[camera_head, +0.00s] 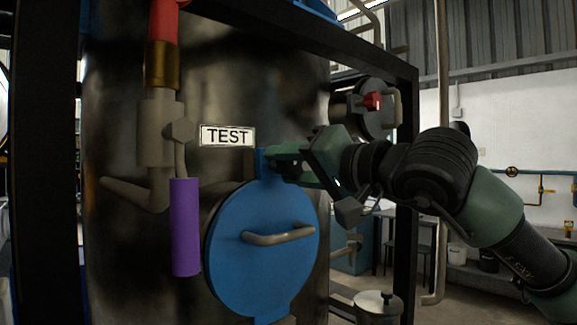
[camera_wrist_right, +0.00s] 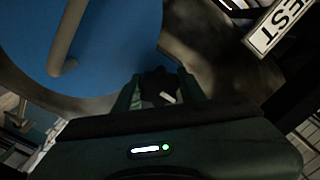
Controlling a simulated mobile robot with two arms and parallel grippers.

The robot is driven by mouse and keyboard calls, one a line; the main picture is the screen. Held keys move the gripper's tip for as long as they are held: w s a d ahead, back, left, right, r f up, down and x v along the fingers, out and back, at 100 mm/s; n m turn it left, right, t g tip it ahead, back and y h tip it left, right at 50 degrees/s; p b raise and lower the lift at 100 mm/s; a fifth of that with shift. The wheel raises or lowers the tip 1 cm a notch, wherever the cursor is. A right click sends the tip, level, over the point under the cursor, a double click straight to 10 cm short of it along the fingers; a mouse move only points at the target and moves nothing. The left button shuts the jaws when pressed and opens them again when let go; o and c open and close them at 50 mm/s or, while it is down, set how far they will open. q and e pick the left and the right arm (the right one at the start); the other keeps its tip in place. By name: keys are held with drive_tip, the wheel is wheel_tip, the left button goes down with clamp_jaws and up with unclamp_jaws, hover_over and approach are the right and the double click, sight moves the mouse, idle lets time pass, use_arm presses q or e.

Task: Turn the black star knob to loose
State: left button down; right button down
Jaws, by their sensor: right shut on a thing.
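The black star knob (camera_wrist_right: 158,86) sits between the fingers of my right gripper (camera_wrist_right: 160,92) in the right wrist view, and a small white mark shows on it. In the head view my right gripper (camera_head: 272,162) reaches in from the right to the top edge of the round blue hatch (camera_head: 262,275), just below the TEST label. It is shut on the knob, which its fingers hide in that view. The hatch lies against the metal tank and has a bent grey handle (camera_head: 278,236). My left gripper is not in view.
A valve with a purple lever (camera_head: 185,228) hangs on a pipe left of the hatch. The white TEST label (camera_head: 227,135) is fixed to the tank (camera_head: 250,60). Black frame posts (camera_head: 407,150) stand at both sides. A red knob (camera_head: 372,100) shows behind my arm.

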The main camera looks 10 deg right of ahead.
drive_tip(key=shift+f, duration=0.15)
idle(0.3)
drive_tip(key=c, duration=0.8)
unclamp_jaws()
drive_tip(key=shift+c, duration=0.2)
drive_tip(key=b+v, duration=0.2)
drive_tip(key=v, duration=0.5)
drive_tip(key=shift+s+d, duration=0.2)
drive_tip(key=shift+s, duration=0.1)
